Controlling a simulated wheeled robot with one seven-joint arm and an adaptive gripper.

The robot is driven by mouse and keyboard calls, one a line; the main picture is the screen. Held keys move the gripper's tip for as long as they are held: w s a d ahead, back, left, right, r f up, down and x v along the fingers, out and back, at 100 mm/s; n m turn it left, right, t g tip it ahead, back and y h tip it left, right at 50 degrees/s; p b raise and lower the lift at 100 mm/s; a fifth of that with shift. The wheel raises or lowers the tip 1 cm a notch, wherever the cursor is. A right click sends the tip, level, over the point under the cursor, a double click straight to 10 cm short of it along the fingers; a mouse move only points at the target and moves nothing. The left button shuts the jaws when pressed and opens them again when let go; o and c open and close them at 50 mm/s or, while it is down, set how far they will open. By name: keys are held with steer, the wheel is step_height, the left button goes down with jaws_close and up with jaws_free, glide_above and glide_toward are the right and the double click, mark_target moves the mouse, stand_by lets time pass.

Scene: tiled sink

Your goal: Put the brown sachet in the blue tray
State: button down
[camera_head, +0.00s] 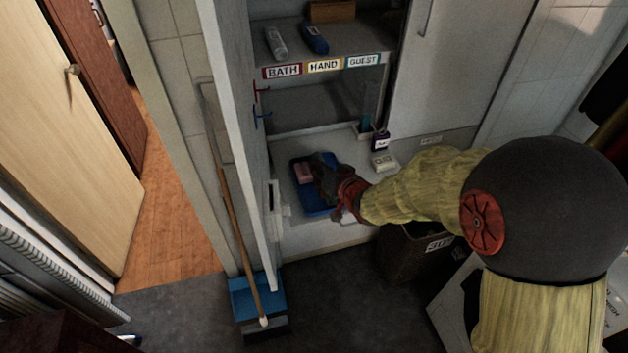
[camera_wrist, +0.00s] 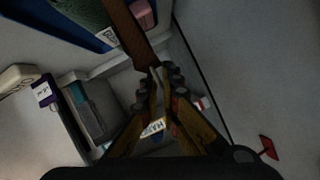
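The brown sachet (camera_wrist: 127,34) shows in the wrist view as a narrow brown strip, seen nearly edge-on. My gripper (camera_wrist: 158,82) has its fingertips closed on the near end of this strip. In the head view my gripper (camera_head: 338,186) is over the right side of the blue tray (camera_head: 313,209), and the sachet is hard to tell from the dark fingers. The tray lies on the lower shelf. A pink block (camera_head: 304,172) is in it. In the wrist view the sachet crosses the tray's edge; its height above the tray floor cannot be told.
A white box (camera_head: 384,162) and a dark purple bottle (camera_head: 380,141) stand right of the tray. The labelled shelf (camera_head: 322,67) is above and behind. A cabinet side panel (camera_head: 243,140) rises at left. A dark bin (camera_head: 408,252) is below, right.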

mark_target(314, 176)
steer(key=shift+w+a+f+b, duration=0.2)
steer(key=shift+w+a+f, duration=0.15)
steer(key=shift+f, duration=0.25)
steer(key=shift+w+a+f+b, duration=0.15)
steer(key=shift+w+a+f, duration=0.15)
steer(key=shift+f, duration=0.25)
step_height(314, 176, down, 3)
steer(key=shift+w+f+b, duration=0.1)
steer(key=shift+f+b, duration=0.1)
steer(key=shift+b, duration=0.65)
steer(key=shift+a+r, duration=0.1)
steer(key=c, duration=2)
jaws_free()
steer(key=shift+c, duration=0.2)
